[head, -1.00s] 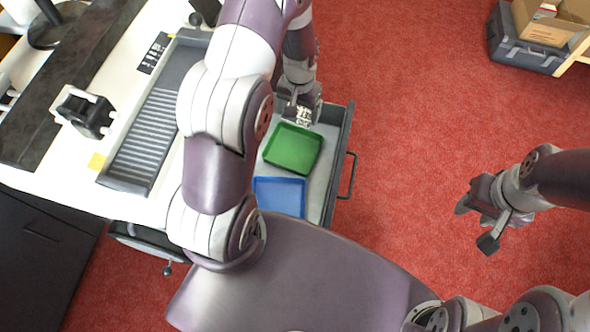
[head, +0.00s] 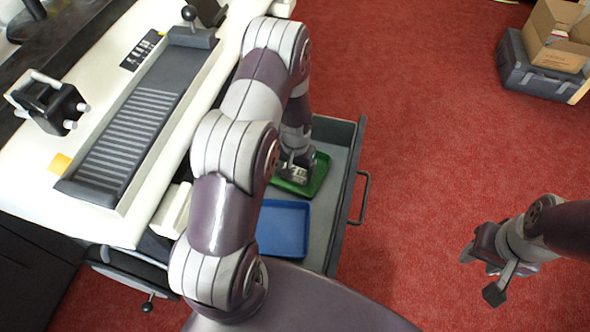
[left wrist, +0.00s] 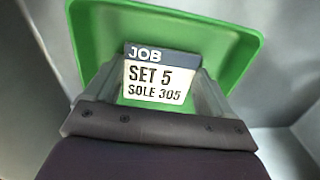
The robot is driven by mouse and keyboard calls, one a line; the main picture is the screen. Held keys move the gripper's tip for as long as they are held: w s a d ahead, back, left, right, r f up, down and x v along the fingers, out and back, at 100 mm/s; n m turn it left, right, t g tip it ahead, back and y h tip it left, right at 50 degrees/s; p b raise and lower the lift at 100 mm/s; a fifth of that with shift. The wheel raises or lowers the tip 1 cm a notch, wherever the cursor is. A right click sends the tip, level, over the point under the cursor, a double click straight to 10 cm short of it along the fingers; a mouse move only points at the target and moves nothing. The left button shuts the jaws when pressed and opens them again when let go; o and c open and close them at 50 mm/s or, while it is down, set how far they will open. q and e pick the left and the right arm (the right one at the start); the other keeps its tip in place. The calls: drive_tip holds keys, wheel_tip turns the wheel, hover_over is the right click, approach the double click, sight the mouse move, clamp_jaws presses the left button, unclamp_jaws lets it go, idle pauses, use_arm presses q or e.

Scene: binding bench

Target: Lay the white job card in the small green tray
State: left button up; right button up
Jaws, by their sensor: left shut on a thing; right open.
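The white job card (left wrist: 158,78) has a dark header reading JOB, with SET 5 and SOLE 305 below. My left gripper (left wrist: 155,100) is shut on it, and the card shows between the fingers in the left wrist view. The small green tray (left wrist: 165,20) lies behind and around the card in that view; whether the card touches its floor I cannot tell. In the head view my left gripper (head: 292,178) is down at the green tray (head: 318,174), hiding part of it. My right gripper (head: 488,275) is open and empty above the red floor.
The green tray sits in an open grey drawer (head: 340,215) with a handle at its right side. A blue tray (head: 284,229) lies nearer in the same drawer. The white bench (head: 35,165) is at the left. A grey case (head: 543,78) with a cardboard box (head: 558,35) stands at far right.

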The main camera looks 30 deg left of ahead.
use_arm(q)
drive_tip(key=shift+f, duration=0.1)
drive_tip(key=shift+f, duration=0.1)
drive_tip(key=shift+s+d+f+b, duration=0.1)
drive_tip(key=shift+s+f+b, duration=0.25)
drive_tip(key=shift+f, duration=0.1)
drive_tip(key=o, duration=0.8)
drive_tip(key=r, duration=0.1)
drive_tip(key=r+p, duration=0.2)
drive_tip(key=shift+w+r, duration=0.35)
drive_tip(key=shift+r, duration=0.05)
wheel_tip(320, 180, up, 10)
drive_tip(key=f+p, duration=0.1)
drive_tip(key=p, duration=0.2)
wheel_tip(320, 180, up, 8)
drive_tip(key=r, duration=0.1)
hover_over(296, 173)
drive_tip(key=s+d, duration=0.4)
drive_tip(key=shift+m+t, duration=0.6)
drive_tip(key=s+d+r, duration=0.1)
drive_tip(key=s, duration=0.2)
drive_tip(key=s+d+r, duration=0.1)
drive_tip(key=s+r, duration=0.1)
drive_tip(key=s, duration=0.1)
drive_tip(key=s+d+r, duration=0.1)
drive_tip(key=s+r, duration=0.1)
drive_tip(key=s, duration=0.1)
drive_tip(key=shift+d+r, duration=0.15)
drive_tip(key=shift+d, duration=0.2)
